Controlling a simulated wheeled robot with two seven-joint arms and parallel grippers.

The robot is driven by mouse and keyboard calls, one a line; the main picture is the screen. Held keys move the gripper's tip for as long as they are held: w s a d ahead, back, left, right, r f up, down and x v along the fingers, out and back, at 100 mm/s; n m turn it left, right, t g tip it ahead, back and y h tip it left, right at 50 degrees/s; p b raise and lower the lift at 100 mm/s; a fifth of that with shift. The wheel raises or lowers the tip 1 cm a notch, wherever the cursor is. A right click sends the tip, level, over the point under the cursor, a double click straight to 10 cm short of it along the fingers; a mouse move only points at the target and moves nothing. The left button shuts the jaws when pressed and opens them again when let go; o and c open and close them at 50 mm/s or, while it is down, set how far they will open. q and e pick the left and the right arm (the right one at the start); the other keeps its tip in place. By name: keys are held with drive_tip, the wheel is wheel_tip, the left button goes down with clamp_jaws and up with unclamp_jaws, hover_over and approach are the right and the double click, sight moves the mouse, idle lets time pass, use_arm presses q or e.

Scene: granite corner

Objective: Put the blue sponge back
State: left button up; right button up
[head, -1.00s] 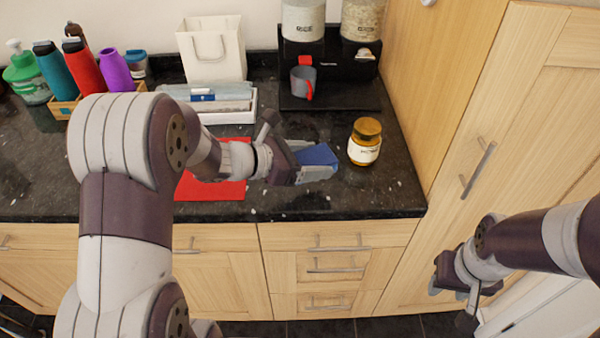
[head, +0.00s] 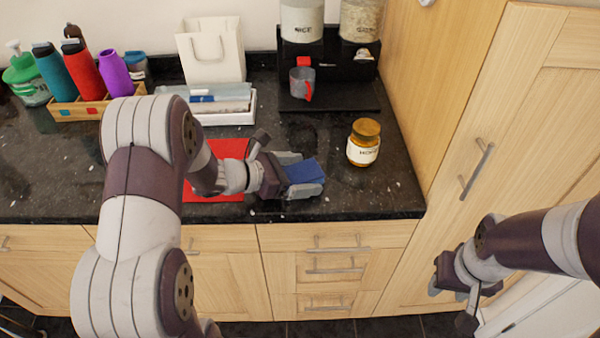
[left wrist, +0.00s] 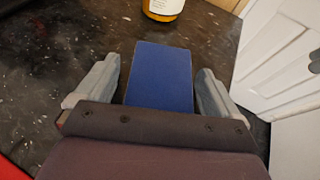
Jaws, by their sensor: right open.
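The blue sponge (head: 304,171) lies on the dark counter (head: 330,205) near its front edge, right of the red mat (head: 228,150). My left gripper (head: 305,173) is low at the counter with the sponge between its fingers. In the left wrist view the sponge (left wrist: 160,78) shows between the two fingers (left wrist: 158,90), with narrow gaps at its sides, so the gripper looks open. The sponge's near end is hidden by the gripper body. My right gripper (head: 455,290) is open and empty, in front of the cabinets.
An orange jar (head: 364,143) stands right of the sponge. Behind are a black stand with a grey mug (head: 302,82), a white tray (head: 235,117), a white bag (head: 212,52) and a wooden bottle box (head: 70,112). A tall wooden cabinet (head: 480,90) bounds the right.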

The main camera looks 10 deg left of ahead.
use_arm(q)
drive_tip(key=shift+r, duration=0.1)
drive_tip(key=shift+r+p, duration=0.3)
drive_tip(key=shift+p, duration=0.2)
drive_tip(key=b+v, duration=0.1)
drive_tip(key=v, duration=1.1)
drive_tip(key=shift+f, duration=0.1)
